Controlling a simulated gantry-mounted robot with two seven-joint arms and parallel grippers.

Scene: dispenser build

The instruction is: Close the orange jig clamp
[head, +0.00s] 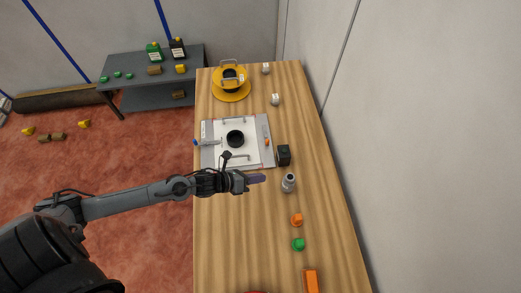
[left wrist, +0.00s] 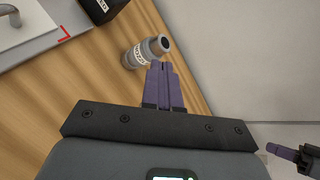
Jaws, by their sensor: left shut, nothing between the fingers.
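The jig (head: 209,158) is a grey and white plate on the wooden table, with a black ring in its middle. A small orange part on its right side (head: 267,142) looks like the orange clamp; whether it is open or closed is too small to tell. My left gripper (head: 257,179) is below and right of the plate, apart from it, with purple fingers. In the left wrist view its fingers (left wrist: 163,88) are together and empty, close to a grey bottle. A purple finger at the right edge (left wrist: 282,152) looks like my right gripper's; its opening cannot be judged.
A yellow round fixture (head: 231,95) is at the table's far end. Orange (head: 296,220) and green (head: 298,244) pieces lie nearer.

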